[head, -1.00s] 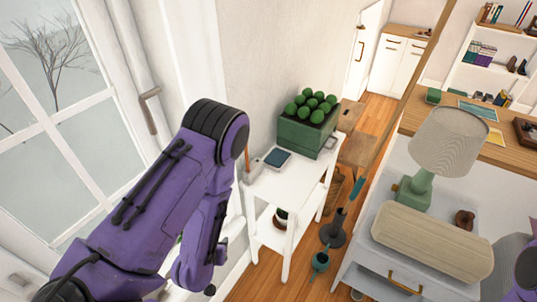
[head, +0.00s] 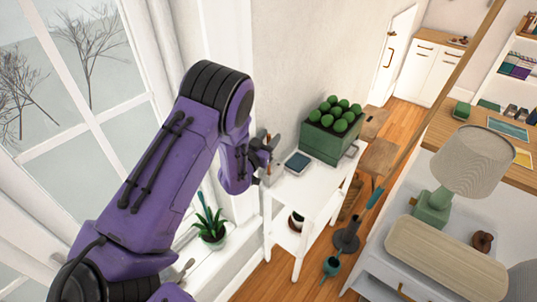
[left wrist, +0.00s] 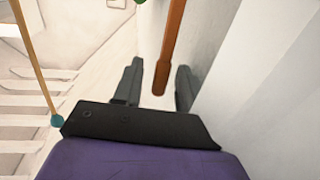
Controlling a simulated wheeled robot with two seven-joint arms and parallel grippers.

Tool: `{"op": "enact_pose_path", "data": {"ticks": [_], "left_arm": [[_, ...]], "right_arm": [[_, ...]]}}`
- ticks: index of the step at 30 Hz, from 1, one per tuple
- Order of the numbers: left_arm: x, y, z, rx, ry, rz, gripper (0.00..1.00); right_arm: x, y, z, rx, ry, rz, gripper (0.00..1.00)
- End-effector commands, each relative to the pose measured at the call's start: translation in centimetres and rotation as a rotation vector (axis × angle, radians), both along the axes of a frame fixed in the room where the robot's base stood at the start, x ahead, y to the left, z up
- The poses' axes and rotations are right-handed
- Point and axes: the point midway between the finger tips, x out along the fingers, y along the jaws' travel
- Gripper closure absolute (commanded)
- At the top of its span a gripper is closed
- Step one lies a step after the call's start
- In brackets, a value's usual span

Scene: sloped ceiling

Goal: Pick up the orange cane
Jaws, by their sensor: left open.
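The orange cane (left wrist: 174,40) shows in the left wrist view as an orange-brown rod running down from the top edge. Its rounded near end lies in the gap between the two fingers of my left gripper (left wrist: 158,78), which is open. In the head view the left gripper (head: 272,148) is beside the white shelf's near left corner, next to the wall. Only a short piece of the cane (head: 268,142) shows there, partly hidden by the gripper. I cannot tell whether a finger touches it. My right gripper is in neither view.
A white shelf (head: 288,188) holds a green crate (head: 322,143) of round green things and a small tablet (head: 297,162). A potted plant (head: 211,225) stands on the window sill. A long wooden pole (head: 440,88) with a teal tip crosses the right side. A lamp (head: 472,162) stands at right.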

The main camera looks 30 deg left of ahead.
Motion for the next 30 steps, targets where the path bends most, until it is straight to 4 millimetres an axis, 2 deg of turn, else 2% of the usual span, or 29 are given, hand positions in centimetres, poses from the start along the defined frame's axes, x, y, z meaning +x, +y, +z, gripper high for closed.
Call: {"op": "enact_pose_path", "data": {"ticks": [6,8,10,11,22,26,30], "left_arm": [[0.2,0.0,-0.1,-0.001,0.001,0.000,0.59],[0.2,0.0,-0.1,-0.001,0.001,0.000,0.75],[0.2,0.0,-0.1,-0.001,0.001,0.000,0.98],[0.2,0.0,-0.1,-0.001,0.001,0.000,1.00],[0.2,0.0,0.3,-0.001,0.000,0.000,1.00],[0.2,0.0,1.6,-0.002,-0.003,0.001,1.00],[0.2,0.0,4.1,-0.001,-0.005,0.001,1.00]], "right_arm": [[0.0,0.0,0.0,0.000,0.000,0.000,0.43],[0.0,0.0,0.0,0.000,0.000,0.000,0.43],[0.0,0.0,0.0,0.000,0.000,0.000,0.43],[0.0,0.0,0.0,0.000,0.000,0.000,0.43],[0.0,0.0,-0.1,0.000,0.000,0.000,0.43],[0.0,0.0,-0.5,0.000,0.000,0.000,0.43],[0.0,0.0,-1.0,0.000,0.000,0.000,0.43]]}}
